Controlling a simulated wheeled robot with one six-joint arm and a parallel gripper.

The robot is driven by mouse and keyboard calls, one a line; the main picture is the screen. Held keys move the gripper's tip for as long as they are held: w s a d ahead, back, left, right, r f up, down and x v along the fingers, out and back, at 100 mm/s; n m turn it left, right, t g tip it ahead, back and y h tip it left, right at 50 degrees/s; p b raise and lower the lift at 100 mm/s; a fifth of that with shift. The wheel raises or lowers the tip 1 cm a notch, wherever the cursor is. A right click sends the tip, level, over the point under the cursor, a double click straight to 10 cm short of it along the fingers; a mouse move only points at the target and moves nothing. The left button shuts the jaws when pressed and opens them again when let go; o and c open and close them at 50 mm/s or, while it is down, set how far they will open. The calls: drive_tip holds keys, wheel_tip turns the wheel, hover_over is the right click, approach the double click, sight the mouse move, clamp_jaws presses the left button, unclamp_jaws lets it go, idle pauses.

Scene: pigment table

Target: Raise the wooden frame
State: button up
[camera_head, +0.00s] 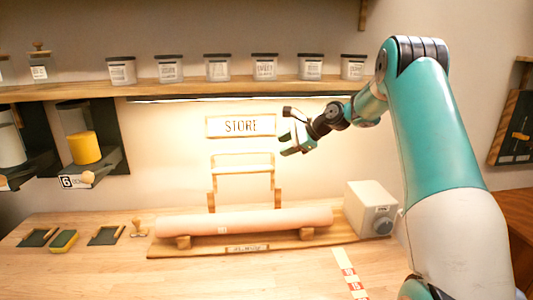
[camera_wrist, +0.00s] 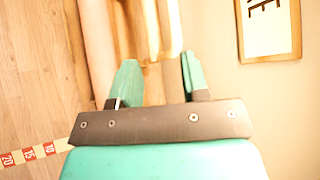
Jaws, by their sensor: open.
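The wooden frame (camera_head: 242,174) stands upright against the wall, behind the long pale roll and below the STORE sign. It has two posts joined by crossbars. My gripper (camera_head: 286,142) is in the air to the upper right of the frame in the head view, apart from it. In the wrist view my gripper (camera_wrist: 158,62) is open, with nothing between its fingers. Pale bars (camera_wrist: 151,28), which look like part of the frame, show beyond the gap between the fingertips. The frame's lower end is hidden behind the roll.
The pale roll (camera_head: 245,221) lies on wooden supports in front of the frame. A grey box with a knob (camera_head: 371,207) stands right of it. The STORE sign (camera_head: 241,126) hangs above. A shelf (camera_head: 220,88) with several jars crosses overhead. The front of the table is mostly clear.

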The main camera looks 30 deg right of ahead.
drive_tip(key=s+d, duration=0.1)
drive_tip(key=s, duration=0.1)
drive_tip(key=s+d+b, duration=0.1)
drive_tip(key=s, duration=0.1)
drive_tip(key=shift+d, duration=0.35)
drive_tip(key=s+a+r+n+g, duration=0.1)
drive_tip(key=s+a+n+g, duration=0.2)
drive_tip(key=a, duration=0.5)
drive_tip(key=s+a+r+n+b, duration=0.1)
drive_tip(key=s+a+n, duration=0.3)
drive_tip(key=a, duration=0.5)
drive_tip(key=s+a+r+n+g, duration=0.1)
drive_tip(key=a+n+g, duration=0.1)
drive_tip(key=a+n, duration=0.45)
drive_tip(key=s+a+f+n+g, duration=0.1)
drive_tip(key=s+a+n, duration=0.3)
drive_tip(key=s, duration=0.4)
drive_tip(key=s+a+f+n+g+h+b, duration=0.1)
drive_tip(key=s+a+n, duration=0.3)
drive_tip(key=s, duration=0.5)
drive_tip(key=s+a+f+n+g, duration=0.2)
drive_tip(key=s+a+n, duration=0.2)
drive_tip(key=s+n, duration=0.2)
drive_tip(key=s, duration=0.2)
drive_tip(key=shift+s+a+f+h, duration=0.15)
drive_tip(key=shift+s+a+h, duration=0.15)
drive_tip(key=shift+s+a, duration=0.1)
